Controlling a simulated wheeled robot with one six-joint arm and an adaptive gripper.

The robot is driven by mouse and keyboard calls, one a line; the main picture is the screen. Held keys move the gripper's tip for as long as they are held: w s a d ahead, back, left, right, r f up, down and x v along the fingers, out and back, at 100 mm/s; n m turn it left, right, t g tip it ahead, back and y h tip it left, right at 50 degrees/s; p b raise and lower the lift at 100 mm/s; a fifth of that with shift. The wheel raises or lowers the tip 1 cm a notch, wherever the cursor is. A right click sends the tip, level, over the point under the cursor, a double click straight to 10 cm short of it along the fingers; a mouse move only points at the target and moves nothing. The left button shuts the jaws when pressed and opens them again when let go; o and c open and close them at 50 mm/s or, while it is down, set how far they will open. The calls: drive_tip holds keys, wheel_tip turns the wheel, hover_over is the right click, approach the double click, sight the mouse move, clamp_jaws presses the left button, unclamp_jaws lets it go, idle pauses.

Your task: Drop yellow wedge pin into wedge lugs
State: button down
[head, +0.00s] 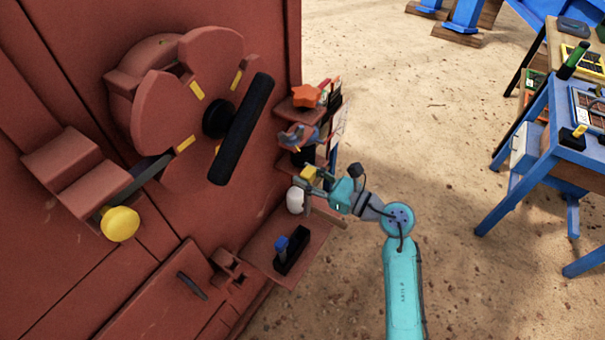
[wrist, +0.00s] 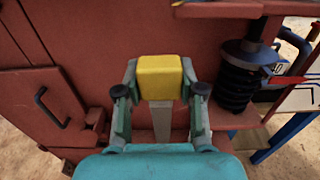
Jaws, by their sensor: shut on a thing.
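My gripper (head: 313,184) is shut on the yellow wedge pin (head: 309,173), in the air beside the red machine's shelves. In the wrist view the pin's yellow head (wrist: 160,77) sits between the two fingers (wrist: 163,92), and a grey tapered shank (wrist: 161,120) hangs below it. Reddish-brown lugs (head: 231,268) stand at the edge of the hatch door, below and left of my gripper in the head view. They seem to show at the wrist view's left (wrist: 96,120), apart from the pin. I cannot make out their opening in the wrist view.
The hatch door has a dark handle (head: 192,286). A low ledge (head: 312,243) holds a black block with a blue part (head: 290,250). A white rounded object (head: 295,200) is close to my gripper. Shelves with parts (head: 306,95) stand above. Sandy floor lies right; a blue table (head: 547,110) stands farther right.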

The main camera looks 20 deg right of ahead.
drive_tip(key=v, duration=0.9)
drive_tip(key=shift+s+d+r, duration=0.2)
drive_tip(key=shift+s+r, duration=0.05)
drive_tip(key=shift+r, duration=0.15)
idle(0.4)
